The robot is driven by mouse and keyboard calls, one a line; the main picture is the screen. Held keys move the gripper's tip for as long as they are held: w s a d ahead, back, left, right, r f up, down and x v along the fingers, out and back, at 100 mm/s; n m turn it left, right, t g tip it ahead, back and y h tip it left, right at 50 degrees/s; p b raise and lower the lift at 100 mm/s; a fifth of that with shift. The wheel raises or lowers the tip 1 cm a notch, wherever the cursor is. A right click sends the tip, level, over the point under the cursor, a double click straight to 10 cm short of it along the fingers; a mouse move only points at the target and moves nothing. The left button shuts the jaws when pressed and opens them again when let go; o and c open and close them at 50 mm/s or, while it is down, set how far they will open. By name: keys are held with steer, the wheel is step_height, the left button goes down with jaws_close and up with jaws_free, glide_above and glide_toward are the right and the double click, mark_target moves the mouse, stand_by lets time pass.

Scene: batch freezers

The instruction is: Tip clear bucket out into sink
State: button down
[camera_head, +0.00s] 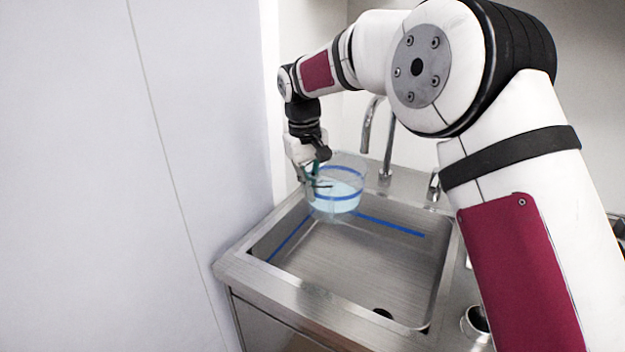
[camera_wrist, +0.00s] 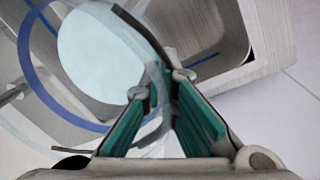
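The clear bucket (camera_head: 347,176) has blue bands and pale bluish contents. It hangs over the back left part of the steel sink (camera_head: 350,262) and looks roughly upright in the head view. My gripper (camera_head: 316,182) is at the bucket's left side. In the wrist view the green-padded fingers of my gripper (camera_wrist: 163,95) are closed on the rim or wall of the bucket (camera_wrist: 45,95). The round pale contents show inside the bucket there. My arm hides part of the area to the right of the sink.
A curved metal tap (camera_head: 386,150) stands behind the sink, close to the bucket's right. A white wall panel (camera_head: 120,180) rises at the left. A dark drain hole (camera_head: 383,313) is at the sink's front. A metal cup (camera_head: 477,321) is at the right. The sink basin looks empty.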

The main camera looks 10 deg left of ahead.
mark_target(350, 190)
steer(key=shift+w+r+y+p, duration=0.1)
steer(key=shift+r+y+p, duration=0.5)
steer(key=shift+r, duration=0.1)
steer(key=shift+a+r+t+y+p, duration=0.1)
steer(key=shift+r+t+y+p, duration=0.2)
steer(key=shift+r+y+p, duration=0.65)
steer(key=shift+a+r+t+y+p, duration=0.1)
steer(key=shift+r+t+y+p, duration=0.2)
steer(key=shift+r+y+p, duration=0.6)
steer(key=shift+d+f+y+p, duration=0.1)
steer(key=shift+d+y+p, duration=0.2)
steer(key=shift+y+p, duration=0.6)
steer(key=shift+d+f+y+p, duration=0.1)
steer(key=shift+d+y+p, duration=0.15)
steer(key=shift+y+p, duration=0.65)
